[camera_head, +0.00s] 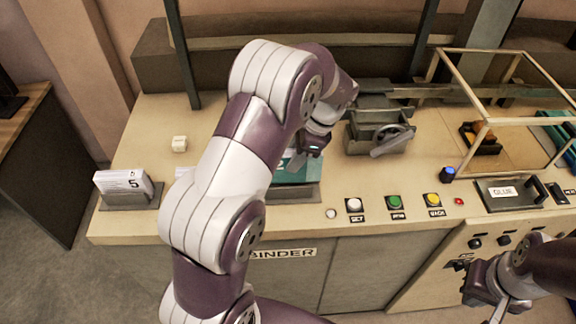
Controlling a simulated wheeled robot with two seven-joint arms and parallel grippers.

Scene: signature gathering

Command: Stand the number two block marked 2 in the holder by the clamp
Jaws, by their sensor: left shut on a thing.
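The teal number two block (284,173), with part of a 2 showing, is at the middle of the bench, partly hidden by my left arm. My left gripper (311,148) is shut on it at its upper right. A low grey holder (305,195) is directly below the block, its left part hidden by my arm. I cannot tell whether the block rests in it. The grey metal clamp (378,132) stands to the right, behind the holder. My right gripper (492,300) is low at the right, in front of the bench, its fingers unclear.
A white block marked 5 (128,183) stands in a grey holder at the left. Buttons (394,202) line the front edge. A glass-sided case (500,110) and a glue pad (508,194) are at the right.

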